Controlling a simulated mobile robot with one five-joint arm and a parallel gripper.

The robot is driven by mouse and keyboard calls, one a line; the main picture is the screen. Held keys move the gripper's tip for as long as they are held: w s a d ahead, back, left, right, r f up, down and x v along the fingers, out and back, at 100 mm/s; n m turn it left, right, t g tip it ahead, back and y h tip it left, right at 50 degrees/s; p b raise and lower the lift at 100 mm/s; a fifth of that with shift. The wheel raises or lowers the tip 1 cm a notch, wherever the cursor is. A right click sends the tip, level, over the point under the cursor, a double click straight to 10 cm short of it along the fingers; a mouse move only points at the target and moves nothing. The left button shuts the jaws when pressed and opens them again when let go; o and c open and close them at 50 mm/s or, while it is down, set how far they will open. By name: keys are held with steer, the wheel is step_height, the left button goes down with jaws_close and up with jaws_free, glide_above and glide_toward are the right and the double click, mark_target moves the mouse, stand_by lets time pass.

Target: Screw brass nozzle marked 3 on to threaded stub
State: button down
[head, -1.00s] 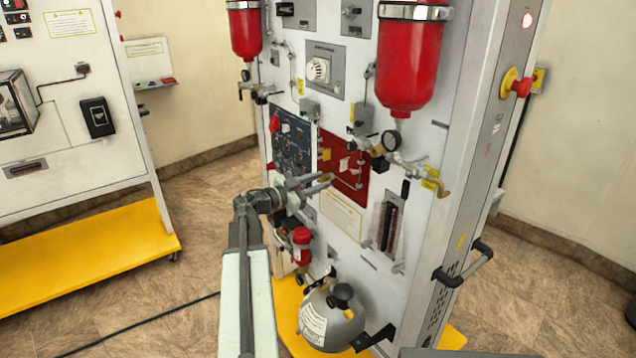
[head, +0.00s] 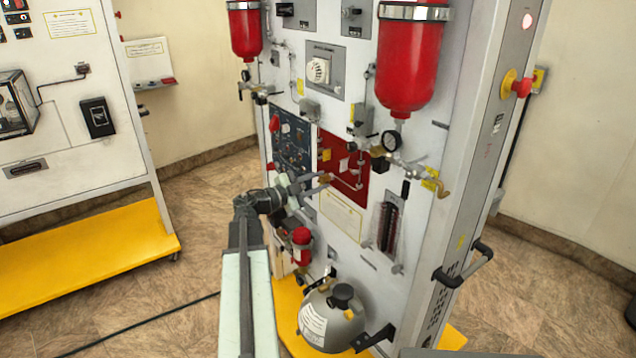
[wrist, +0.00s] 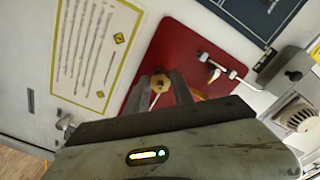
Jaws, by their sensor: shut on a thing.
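My gripper (head: 324,182) is in front of the red panel on the tall white trainer. In the wrist view its two dark fingers (wrist: 164,90) are closed around a small brass nozzle (wrist: 160,83). The nozzle looks hexagonal and shows between the fingertips, against the red panel (wrist: 190,48). I cannot read a number on it. I cannot make out the threaded stub; the nozzle and fingers may hide it. Whether the nozzle touches the panel or a stub cannot be told.
A pipe with a white lever (wrist: 214,72) is on the red panel beside the fingers. A yellow-bordered notice (head: 342,215) is below the panel.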

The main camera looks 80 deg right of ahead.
steer(key=c, duration=1.1)
jaws_free()
steer(key=shift+w+a, duration=0.1)
steer(key=w+a+n, duration=0.2)
steer(key=n, duration=0.1)
steer(key=shift+w+a, duration=0.15)
steer(key=shift+w, duration=0.05)
steer(key=shift+n, duration=0.3)
steer(key=n, duration=0.3)
